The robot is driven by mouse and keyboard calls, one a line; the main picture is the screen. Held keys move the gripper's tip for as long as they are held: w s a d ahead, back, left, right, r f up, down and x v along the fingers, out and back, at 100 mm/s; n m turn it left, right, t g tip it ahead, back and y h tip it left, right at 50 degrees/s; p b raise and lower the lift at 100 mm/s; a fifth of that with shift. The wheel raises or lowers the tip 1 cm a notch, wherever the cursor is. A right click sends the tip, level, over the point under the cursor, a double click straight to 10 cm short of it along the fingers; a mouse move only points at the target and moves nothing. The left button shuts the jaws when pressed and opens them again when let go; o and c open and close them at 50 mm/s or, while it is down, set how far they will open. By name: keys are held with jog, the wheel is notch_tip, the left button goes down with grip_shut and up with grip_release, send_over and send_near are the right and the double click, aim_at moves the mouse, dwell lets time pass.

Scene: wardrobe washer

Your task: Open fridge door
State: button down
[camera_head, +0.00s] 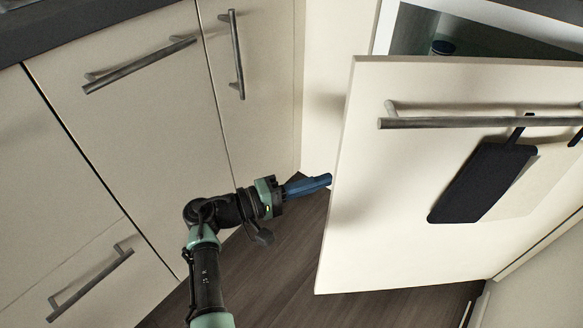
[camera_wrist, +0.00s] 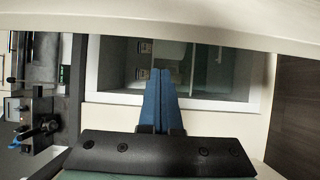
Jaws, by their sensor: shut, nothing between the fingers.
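The fridge door (camera_head: 400,225) is a cream panel standing partly open at the right of the head view. Its grey bar handle (camera_head: 470,122) runs across its outer face near the top. The fridge interior (camera_head: 460,35) shows dark behind the door's top edge; it also shows in the wrist view with shelves (camera_wrist: 200,65). My gripper (camera_head: 328,180) has blue fingers that are shut and empty. They are at the door's left free edge, apart from the handle; contact with the edge cannot be told. In the wrist view the fingers (camera_wrist: 158,75) point toward the opening.
Cream cabinets with bar handles (camera_head: 140,65) stand on the left. A black board (camera_head: 482,182) and a paler one hang from the door handle. Brown wooden floor (camera_head: 290,265) lies clear below. Counter items (camera_wrist: 35,125) show at the wrist view's left.

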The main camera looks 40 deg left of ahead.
jog(key=shift+s+d, duration=0.55)
jog(key=shift+s, duration=0.3)
jog(key=shift+s+d, duration=0.5)
jog(key=shift+s, duration=0.3)
jog(key=shift+s+d, duration=0.1)
